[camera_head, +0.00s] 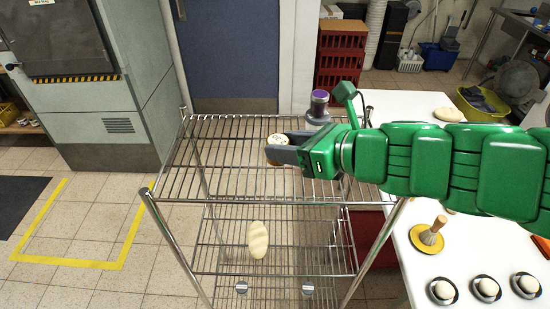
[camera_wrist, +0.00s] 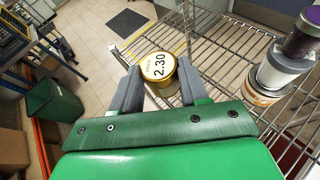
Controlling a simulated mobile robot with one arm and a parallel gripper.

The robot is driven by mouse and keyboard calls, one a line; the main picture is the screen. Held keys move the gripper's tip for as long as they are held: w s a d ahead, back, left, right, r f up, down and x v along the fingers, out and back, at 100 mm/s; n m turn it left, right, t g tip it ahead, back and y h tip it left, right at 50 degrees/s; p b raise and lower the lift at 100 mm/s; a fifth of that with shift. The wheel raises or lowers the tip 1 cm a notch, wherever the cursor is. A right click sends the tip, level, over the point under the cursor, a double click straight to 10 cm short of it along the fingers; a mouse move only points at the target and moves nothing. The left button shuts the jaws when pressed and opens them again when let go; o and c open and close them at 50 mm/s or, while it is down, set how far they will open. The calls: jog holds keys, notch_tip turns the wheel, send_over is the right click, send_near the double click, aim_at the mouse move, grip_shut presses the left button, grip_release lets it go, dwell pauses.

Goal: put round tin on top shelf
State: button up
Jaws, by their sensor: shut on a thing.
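My gripper (camera_head: 284,149) is over the top shelf (camera_head: 222,172) of the wire rack. Its fingers are shut on the round tin (camera_head: 277,139), which is held between them.
A purple-lidded jar (camera_head: 319,106) stands at the back right of the top shelf, partly behind my arm; the wrist view shows it on stacked tins (camera_wrist: 266,92). The shelf's left part is clear. A pale loaf (camera_head: 258,240) is on a lower shelf. A white table (camera_head: 404,238) is right.

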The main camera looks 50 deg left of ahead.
jog(key=shift+s+a+f, duration=0.1)
jog(key=shift+s+a, duration=0.3)
jog(key=shift+s, duration=0.15)
jog(key=w+a+f, duration=0.2)
jog(key=a, duration=0.1)
jog(key=w+a+f, duration=0.1)
jog(key=a+f, duration=0.2)
jog(key=w+a+f, duration=0.2)
jog(key=a, duration=0.2)
jog(key=shift+w+f, duration=0.35)
jog(key=shift+w+a+f, duration=0.25)
jog(key=shift+a+f, duration=0.1)
jog(key=shift+f, duration=0.15)
jog(key=shift+w+a+f, duration=0.2)
jog(key=shift+a+f, duration=0.15)
jog(key=shift+f, duration=1.65)
jog(key=o, duration=1.1)
jog(key=shift+f, duration=0.1)
jog(key=shift+c, duration=0.2)
